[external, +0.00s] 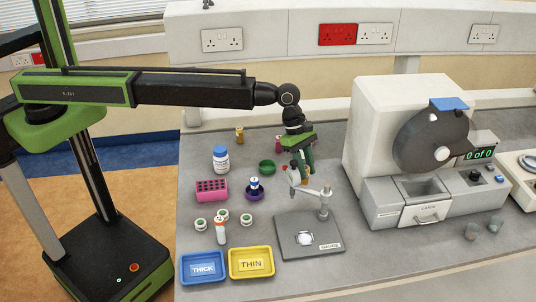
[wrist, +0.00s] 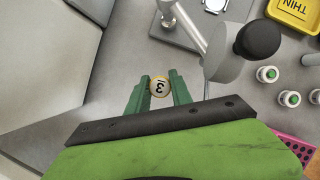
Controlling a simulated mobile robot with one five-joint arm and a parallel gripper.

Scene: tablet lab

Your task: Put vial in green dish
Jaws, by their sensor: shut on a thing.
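My gripper (external: 300,172) hangs over the bench beside the gauge stand. In the wrist view its green fingers (wrist: 161,88) are shut on a vial (wrist: 159,87), whose pale round cap bears a dark number. The small round green dish (external: 267,167) is on the bench just left of my gripper and looks empty. A blue-marked vial (external: 254,183) stands in a purple dish (external: 254,193). An orange-capped vial (external: 220,229) stands nearer the trays.
The gauge stand (external: 325,205) is close beside my gripper. A large white machine (external: 375,130) stands to the right. Blue THICK (external: 203,282) and yellow THIN (external: 251,275) trays lie in front.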

